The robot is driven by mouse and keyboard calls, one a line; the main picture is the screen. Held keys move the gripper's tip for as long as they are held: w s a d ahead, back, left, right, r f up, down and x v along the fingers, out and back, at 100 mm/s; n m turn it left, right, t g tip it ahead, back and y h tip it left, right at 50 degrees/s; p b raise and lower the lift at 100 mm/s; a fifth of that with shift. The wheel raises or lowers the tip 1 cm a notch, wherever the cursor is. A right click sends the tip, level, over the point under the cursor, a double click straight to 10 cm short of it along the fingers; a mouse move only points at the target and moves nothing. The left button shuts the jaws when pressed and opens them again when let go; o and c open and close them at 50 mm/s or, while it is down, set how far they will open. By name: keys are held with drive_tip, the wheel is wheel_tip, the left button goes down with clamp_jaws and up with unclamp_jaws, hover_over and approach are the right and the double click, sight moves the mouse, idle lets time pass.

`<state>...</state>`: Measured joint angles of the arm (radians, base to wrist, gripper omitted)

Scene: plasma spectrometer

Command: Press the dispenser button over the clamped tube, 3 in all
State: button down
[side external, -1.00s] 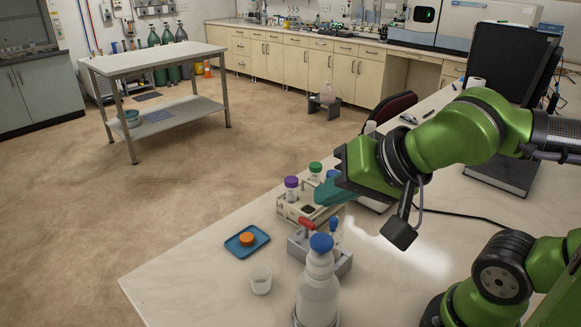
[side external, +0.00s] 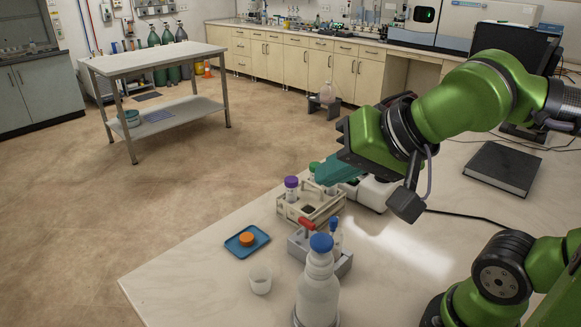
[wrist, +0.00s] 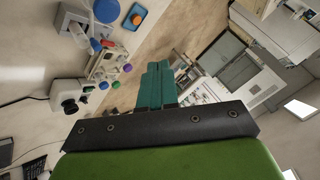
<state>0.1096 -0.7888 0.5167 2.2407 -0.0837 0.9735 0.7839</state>
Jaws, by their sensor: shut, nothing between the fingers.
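My gripper (side external: 326,177) is shut and empty, its teal fingers together above the far side of the tube rack. In the wrist view the fingers (wrist: 157,82) point at open space. A slim blue-topped piece (side external: 335,224) stands at the block, partly hidden behind the bottle. I cannot tell the dispenser button for certain. My gripper touches none of these.
The tube rack (side external: 285,211) holds tubes with purple (side external: 291,182) and green (side external: 314,167) caps. A blue tray (side external: 236,247) carries an orange cap (side external: 247,239). A white cup (side external: 260,280) stands nearby. A white device (side external: 372,192) is behind my gripper. The left bench corner is clear.

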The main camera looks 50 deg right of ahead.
approach(316, 236)
drive_tip(key=shift+w+a+f, duration=0.1)
drive_tip(key=shift+w+f, duration=0.3)
drive_tip(key=shift+w, duration=0.45)
drive_tip(key=shift+w+a+f, duration=0.1)
drive_tip(key=shift+w+f, duration=0.35)
drive_tip(key=shift+w, duration=0.35)
drive_tip(key=shift+w+a+f, duration=0.1)
drive_tip(key=shift+w+f, duration=0.3)
drive_tip(key=shift+w, duration=0.45)
drive_tip(key=shift+f, duration=0.4)
drive_tip(key=shift+f, duration=0.8)
idle(0.7)
drive_tip(key=shift+r, duration=1.25)
drive_tip(key=shift+r, duration=0.1)
drive_tip(key=shift+r, duration=2.4)
